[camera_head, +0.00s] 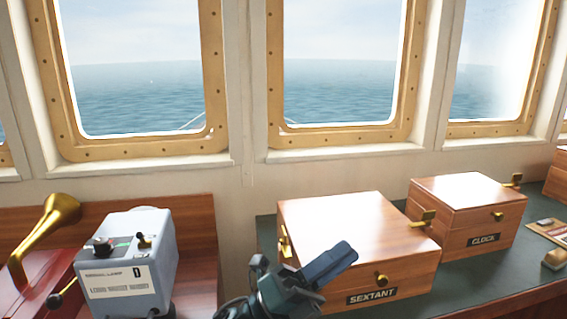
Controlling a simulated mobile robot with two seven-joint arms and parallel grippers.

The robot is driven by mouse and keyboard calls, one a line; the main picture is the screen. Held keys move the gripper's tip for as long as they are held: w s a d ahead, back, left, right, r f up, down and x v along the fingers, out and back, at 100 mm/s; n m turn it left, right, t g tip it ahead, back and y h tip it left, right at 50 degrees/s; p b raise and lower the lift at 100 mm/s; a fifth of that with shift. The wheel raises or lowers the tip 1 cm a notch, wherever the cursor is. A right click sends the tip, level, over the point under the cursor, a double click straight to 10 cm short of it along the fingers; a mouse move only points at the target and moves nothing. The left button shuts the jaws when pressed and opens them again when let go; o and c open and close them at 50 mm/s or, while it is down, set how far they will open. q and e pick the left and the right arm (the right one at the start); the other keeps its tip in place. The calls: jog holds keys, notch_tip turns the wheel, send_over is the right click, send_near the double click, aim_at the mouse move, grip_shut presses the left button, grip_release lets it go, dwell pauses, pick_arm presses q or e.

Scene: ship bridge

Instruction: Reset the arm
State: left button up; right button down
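My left gripper (328,264), dark grey-blue, comes in at the bottom middle. It shows in front of the left front part of a closed wooden box labelled SEXTANT (330,216) and hides some of that box. I cannot tell whether it touches the box. The fingers overlap from this angle, so I cannot tell whether they are open or shut. Nothing is seen held in it. My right gripper is not in view.
A closed wooden box labelled CLOCK (465,203) stands right of the sextant box on the dark green counter (482,262). A grey signal lamp box (127,262) and a brass horn (45,235) stand at left. Windows line the wall behind.

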pick_arm(q)
jog(key=a+f+n+t+y+p, duration=0.1)
jog(key=a+f+n+t+y, duration=0.65)
jog(key=n, duration=0.55)
jog(key=a+f+n+t+y, duration=0.5)
jog(key=f+n+y, duration=0.4)
jog(key=f+n, duration=0.3)
jog(key=s+a+f+n+g+y, duration=0.2)
jog(key=s+a+f+n+g, duration=0.1)
jog(key=s+f, duration=0.4)
jog(key=s+a+f+n+g+y+p, duration=0.1)
jog(key=s+a+f+n+g+y, duration=0.2)
jog(key=s+a+f+n, duration=0.3)
jog(key=shift+s+a+f+n+g, duration=0.2)
jog(key=shift+s+f+n+g, duration=0.15)
jog(key=shift+f+n+g, duration=0.35)
jog(key=shift+w+d, duration=0.1)
